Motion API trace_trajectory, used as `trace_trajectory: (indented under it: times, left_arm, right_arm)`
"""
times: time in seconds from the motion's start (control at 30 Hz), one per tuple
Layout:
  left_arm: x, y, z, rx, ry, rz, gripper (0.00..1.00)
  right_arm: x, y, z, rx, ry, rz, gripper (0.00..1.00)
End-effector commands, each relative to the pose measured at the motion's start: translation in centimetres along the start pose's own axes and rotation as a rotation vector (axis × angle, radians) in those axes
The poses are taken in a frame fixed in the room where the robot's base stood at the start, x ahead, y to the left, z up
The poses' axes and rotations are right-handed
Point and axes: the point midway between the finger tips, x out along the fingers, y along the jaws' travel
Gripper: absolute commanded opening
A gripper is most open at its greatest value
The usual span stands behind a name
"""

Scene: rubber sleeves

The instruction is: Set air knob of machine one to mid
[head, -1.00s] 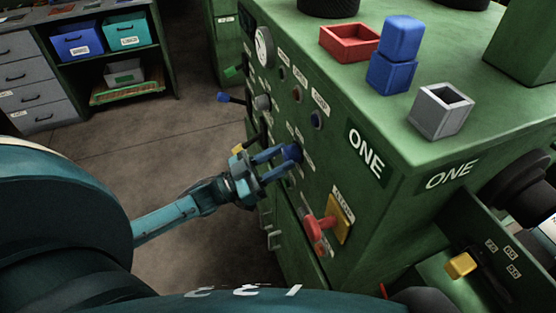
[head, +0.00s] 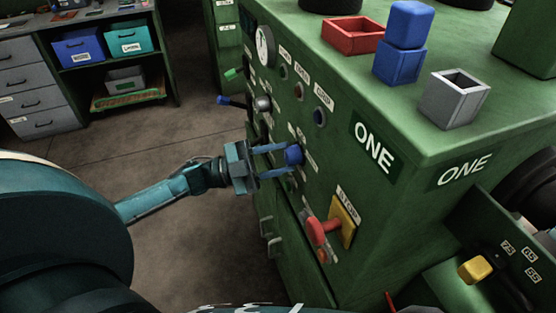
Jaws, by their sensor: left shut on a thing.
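Machine one (head: 400,190) is a green cabinet with ONE on its front panel and on its side. A blue knob (head: 294,155) sits on the front panel, below the row of small buttons. My left gripper (head: 284,159) reaches in from the left, level with the knob. Its two blue fingers are shut on the blue knob, one above and one below. The small labels around the knob are too blurred to read, so its setting cannot be told. My right gripper is not in view.
A red stop handle (head: 317,231) on a yellow plate (head: 342,220) sticks out below the knob. A blue-tipped lever (head: 223,100) and a gauge (head: 264,46) are further left. A red tray (head: 352,35), blue blocks (head: 399,65) and a grey box (head: 454,99) stand on top.

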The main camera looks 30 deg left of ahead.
Motion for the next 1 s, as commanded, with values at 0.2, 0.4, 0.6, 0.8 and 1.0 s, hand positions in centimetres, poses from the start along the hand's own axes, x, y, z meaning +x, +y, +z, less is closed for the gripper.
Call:
trace_trajectory:
  times: [0.2, 0.4, 0.6, 0.8, 1.0]
  left_arm:
    - [-0.02, -0.07, 0.03, 0.050, -0.001, 0.021, 0.13]
    - [-0.02, -0.09, 0.02, 0.060, -0.001, 0.025, 0.13]
    - [-0.01, -0.09, 0.02, 0.059, -0.001, 0.024, 0.13]
    - [-0.01, -0.09, 0.01, 0.059, -0.001, 0.024, 0.46]
    - [-0.01, -0.08, 0.01, 0.058, -0.001, 0.024, 0.57]
  right_arm:
    - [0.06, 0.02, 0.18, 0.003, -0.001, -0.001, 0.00]
    - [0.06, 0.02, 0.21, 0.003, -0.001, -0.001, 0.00]
    - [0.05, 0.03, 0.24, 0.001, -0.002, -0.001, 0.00]
    - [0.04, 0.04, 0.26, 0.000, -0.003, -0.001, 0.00]
    - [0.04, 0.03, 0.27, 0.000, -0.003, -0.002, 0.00]
